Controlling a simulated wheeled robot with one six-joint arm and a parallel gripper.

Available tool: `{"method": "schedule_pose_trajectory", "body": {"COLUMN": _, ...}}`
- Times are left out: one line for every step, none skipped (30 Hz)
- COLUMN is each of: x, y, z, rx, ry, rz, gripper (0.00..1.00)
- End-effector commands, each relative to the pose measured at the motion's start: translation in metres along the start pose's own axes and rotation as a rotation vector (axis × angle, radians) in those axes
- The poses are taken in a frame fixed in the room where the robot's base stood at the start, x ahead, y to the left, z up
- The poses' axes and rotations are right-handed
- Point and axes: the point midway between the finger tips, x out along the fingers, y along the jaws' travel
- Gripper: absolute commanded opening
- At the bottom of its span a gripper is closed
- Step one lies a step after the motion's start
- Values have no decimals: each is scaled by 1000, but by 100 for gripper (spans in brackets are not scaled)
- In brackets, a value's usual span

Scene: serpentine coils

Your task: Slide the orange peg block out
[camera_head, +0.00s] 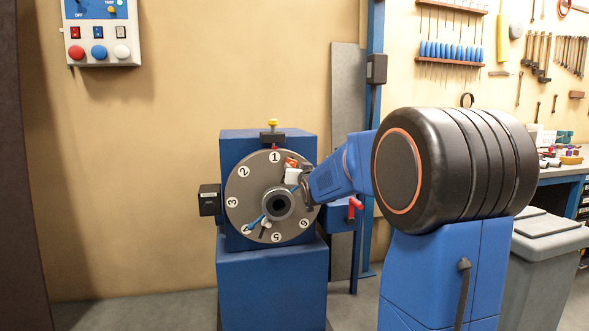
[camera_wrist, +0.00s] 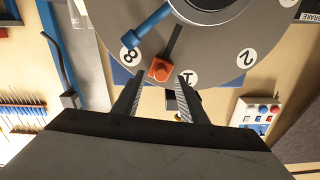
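The orange peg block (camera_wrist: 160,69) sits on the face of the grey numbered disc (camera_wrist: 225,55), between the 8 and the 1, at the end of a dark radial slot. In the head view the orange block (camera_head: 290,161) shows partly beside the 1 on the upright disc (camera_head: 240,185). My gripper (camera_wrist: 160,83) is open, its two ribbed fingers spread to either side of the block. The block appears just ahead of or between the fingertips; contact cannot be told. In the head view my arm hides the disc's right edge.
A blue-handled lever (camera_wrist: 148,34) runs from the hub close to the block. The disc's dark central hub (camera_head: 278,204) protrudes. A blue stand (camera_head: 270,285) carries the disc. A control box (camera_head: 100,35) hangs at upper left. A grey bin (camera_head: 550,265) stands at right.

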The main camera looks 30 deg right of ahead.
Motion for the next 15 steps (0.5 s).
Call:
{"method": "schedule_pose_trajectory", "body": {"x": -10, "y": 0, "z": -1, "rx": 0, "ry": 1, "rz": 0, "gripper": 38}}
{"method": "schedule_pose_trajectory", "body": {"x": -15, "y": 0, "z": -1, "rx": 0, "ry": 1, "rz": 0, "gripper": 38}}
{"method": "schedule_pose_trajectory", "body": {"x": -23, "y": 0, "z": -1, "rx": 0, "ry": 1, "rz": 0, "gripper": 38}}
{"method": "schedule_pose_trajectory", "body": {"x": -28, "y": 0, "z": -1, "rx": 0, "ry": 2, "rz": 0, "gripper": 38}}
{"method": "schedule_pose_trajectory", "body": {"x": -33, "y": 0, "z": -1, "rx": 0, "ry": 1, "rz": 0, "gripper": 38}}
{"method": "schedule_pose_trajectory", "body": {"x": -40, "y": 0, "z": -1, "rx": -1, "ry": 1, "rz": 0, "gripper": 38}}
{"method": "schedule_pose_trajectory", "body": {"x": -45, "y": 0, "z": -1, "rx": -1, "ry": 2, "rz": 0, "gripper": 38}}
{"method": "schedule_pose_trajectory", "body": {"x": -50, "y": 0, "z": -1, "rx": -1, "ry": 2, "rz": 0, "gripper": 38}}
{"method": "schedule_pose_trajectory", "body": {"x": -57, "y": 0, "z": -1, "rx": -1, "ry": 2, "rz": 0, "gripper": 38}}
{"method": "schedule_pose_trajectory", "body": {"x": -63, "y": 0, "z": -1, "rx": -2, "ry": 2, "rz": 0, "gripper": 38}}
{"method": "schedule_pose_trajectory", "body": {"x": -67, "y": 0, "z": -1, "rx": -2, "ry": 2, "rz": 0, "gripper": 38}}
{"method": "schedule_pose_trajectory", "body": {"x": -74, "y": 0, "z": -1, "rx": -2, "ry": 2, "rz": 0, "gripper": 38}}
{"method": "schedule_pose_trajectory", "body": {"x": -80, "y": 0, "z": -1, "rx": -1, "ry": 2, "rz": 0, "gripper": 38}}
{"method": "schedule_pose_trajectory", "body": {"x": -84, "y": 0, "z": -1, "rx": -1, "ry": 2, "rz": 0, "gripper": 38}}
{"method": "schedule_pose_trajectory", "body": {"x": -91, "y": 0, "z": -1, "rx": -1, "ry": 3, "rz": 0, "gripper": 38}}
